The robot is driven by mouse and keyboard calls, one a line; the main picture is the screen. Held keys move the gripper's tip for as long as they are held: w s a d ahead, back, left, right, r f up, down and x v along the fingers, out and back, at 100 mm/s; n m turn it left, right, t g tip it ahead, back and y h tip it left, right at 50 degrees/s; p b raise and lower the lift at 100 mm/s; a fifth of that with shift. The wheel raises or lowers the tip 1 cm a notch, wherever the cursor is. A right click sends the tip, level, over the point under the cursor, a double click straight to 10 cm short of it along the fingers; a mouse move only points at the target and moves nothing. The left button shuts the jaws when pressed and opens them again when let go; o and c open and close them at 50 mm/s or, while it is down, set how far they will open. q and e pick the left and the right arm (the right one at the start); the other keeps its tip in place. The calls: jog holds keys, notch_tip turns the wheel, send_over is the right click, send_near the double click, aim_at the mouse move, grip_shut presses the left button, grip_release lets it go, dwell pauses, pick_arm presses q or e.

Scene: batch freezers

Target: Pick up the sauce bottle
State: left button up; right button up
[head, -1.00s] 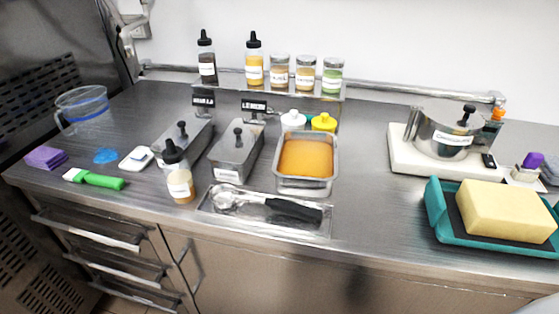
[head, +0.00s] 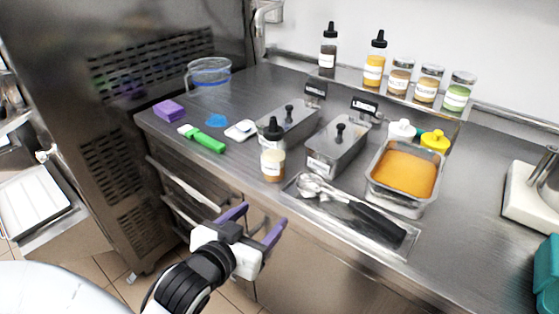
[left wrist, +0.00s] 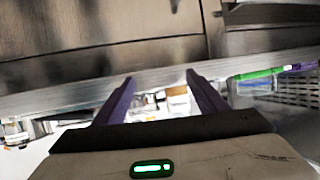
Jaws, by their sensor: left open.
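A bottle with a black pointed cap, a pale label and light-brown contents (head: 272,164) stands upright at the counter's front edge. Two more black-capped bottles stand on the back shelf, one dark (head: 327,58) and one orange-yellow (head: 375,66). My left gripper (head: 255,222) is open and empty in front of the counter, below and slightly left of the front bottle, touching nothing. Its purple fingers (left wrist: 160,82) also show in the left wrist view, with the counter edge beyond them and no bottle clearly between them. My right gripper is not in view.
A green-handled brush (head: 207,143) lies left of the bottle.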

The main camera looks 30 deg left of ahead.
aim_at(273, 118)
pick_arm(q)
jog(key=w+a+r+t, duration=0.1)
jog(key=w+r, duration=0.1)
jog(key=r, duration=0.1)
jog(key=w+a+r+t+y, duration=0.1)
jog(key=w+r, duration=0.1)
jog(key=r, duration=0.1)
jog(key=w+a+r+t, duration=0.2)
jog(key=r, duration=0.1)
jog(key=shift+w+r+n+p, duration=0.25)
jog(key=shift+r+n+p, duration=0.1)
jog(key=shift+n+p, duration=0.05)
jog(key=shift+w+a+f+p, duration=0.1)
jog(key=shift+w+a+f, duration=0.05)
jog(key=shift+w, duration=0.85)
jog(key=shift+w+a+f+p, duration=0.1)
jog(key=shift+w+f+p, duration=0.05)
jog(key=shift+w, duration=0.85)
jog(key=shift+w+a+f+p, duration=0.1)
jog(key=shift+w+a+f, duration=0.05)
jog(key=shift+w, duration=0.85)
jog(key=shift+r, duration=0.1)
jog(key=c, duration=1.1)
notch_tip(273, 118, up, 10)
jog(key=shift+p, duration=0.6)
jog(key=shift+c, duration=0.2)
